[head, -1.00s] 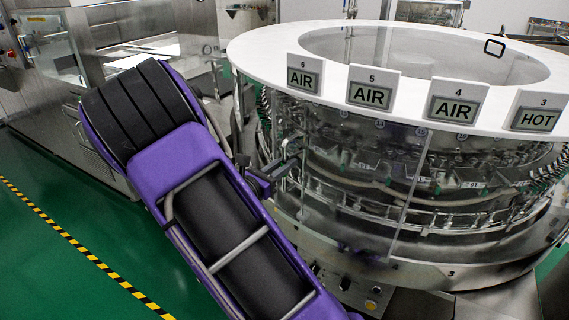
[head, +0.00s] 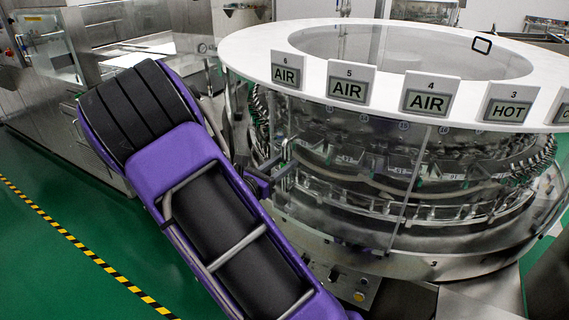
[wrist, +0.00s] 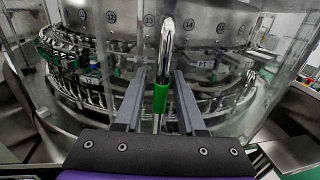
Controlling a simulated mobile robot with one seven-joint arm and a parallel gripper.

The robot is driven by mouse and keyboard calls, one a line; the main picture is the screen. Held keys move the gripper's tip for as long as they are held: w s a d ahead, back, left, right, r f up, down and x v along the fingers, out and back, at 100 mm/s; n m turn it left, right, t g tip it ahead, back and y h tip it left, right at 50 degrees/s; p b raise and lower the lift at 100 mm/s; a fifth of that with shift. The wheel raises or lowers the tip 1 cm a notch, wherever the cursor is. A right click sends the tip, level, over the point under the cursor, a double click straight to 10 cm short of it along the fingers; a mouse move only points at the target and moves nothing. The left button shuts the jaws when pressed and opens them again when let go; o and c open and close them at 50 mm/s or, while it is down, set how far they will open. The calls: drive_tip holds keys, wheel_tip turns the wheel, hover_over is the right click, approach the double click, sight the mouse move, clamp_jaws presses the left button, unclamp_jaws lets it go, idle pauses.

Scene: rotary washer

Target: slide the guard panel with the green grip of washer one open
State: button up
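The rotary washer's clear guard panel (head: 345,190) curves around the front of the drum under the white ring top. In the wrist view, a vertical metal handle (wrist: 167,45) with a green grip (wrist: 161,98) stands in front of the drum. My gripper (wrist: 161,71) is open, with one finger on each side of the handle and a visible gap to the green grip on both sides. In the head view my gripper (head: 274,176) is at the washer's left front; the green grip is hard to make out there.
A control box with a yellow button (head: 359,296) sits below the washer. Steel cabinets (head: 60,70) stand behind at left. Green floor (head: 40,270) with a striped line is clear at left.

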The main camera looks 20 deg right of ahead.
drive_tip(key=shift+o, duration=0.5)
drive_tip(key=v, duration=1.7)
drive_tip(key=shift+a, duration=0.2)
drive_tip(key=shift+f, duration=0.15)
